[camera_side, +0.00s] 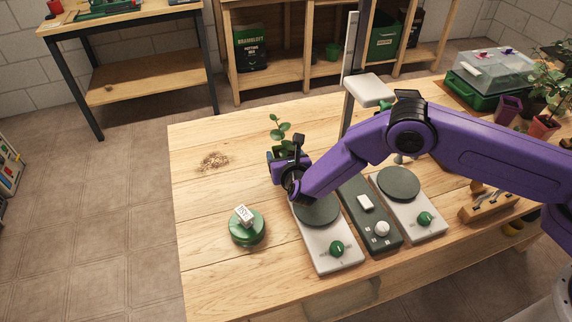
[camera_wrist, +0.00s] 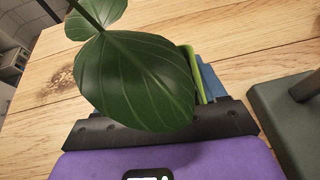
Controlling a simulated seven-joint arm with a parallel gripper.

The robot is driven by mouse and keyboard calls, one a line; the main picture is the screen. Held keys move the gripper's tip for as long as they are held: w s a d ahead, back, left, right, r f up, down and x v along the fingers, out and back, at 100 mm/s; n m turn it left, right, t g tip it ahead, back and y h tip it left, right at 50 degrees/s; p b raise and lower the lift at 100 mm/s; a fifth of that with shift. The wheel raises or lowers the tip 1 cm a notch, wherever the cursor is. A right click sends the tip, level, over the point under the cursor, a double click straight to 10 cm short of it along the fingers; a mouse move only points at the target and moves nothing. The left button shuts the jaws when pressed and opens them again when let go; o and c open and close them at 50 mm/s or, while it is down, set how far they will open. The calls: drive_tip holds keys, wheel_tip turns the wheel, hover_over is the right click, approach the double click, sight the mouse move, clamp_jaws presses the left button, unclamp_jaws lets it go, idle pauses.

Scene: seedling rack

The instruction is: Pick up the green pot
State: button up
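A leafy seedling (camera_side: 279,130) stands upright on the table at my gripper (camera_side: 284,165). Its pot is mostly hidden behind my gripper in the side view, so I cannot see its colour there. In the wrist view a large leaf (camera_wrist: 135,80) covers the space between the fingers. A lime-green edge (camera_wrist: 192,72) and a blue piece (camera_wrist: 211,82) show beside the leaf; I cannot tell whether the green edge is the pot. The finger opening and any contact are hidden.
A round green object with a "BUSY" tag (camera_side: 247,229) lies front left. Two grey-topped devices (camera_side: 330,248) (camera_side: 398,184) flank a dark control panel (camera_side: 372,214). A wooden rack (camera_side: 484,205) and a lidded green tray (camera_side: 483,96) are at right. The table's left is mostly clear.

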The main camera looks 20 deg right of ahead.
drive_tip(key=shift+c, duration=1.4)
drive_tip(key=shift+r, duration=0.15)
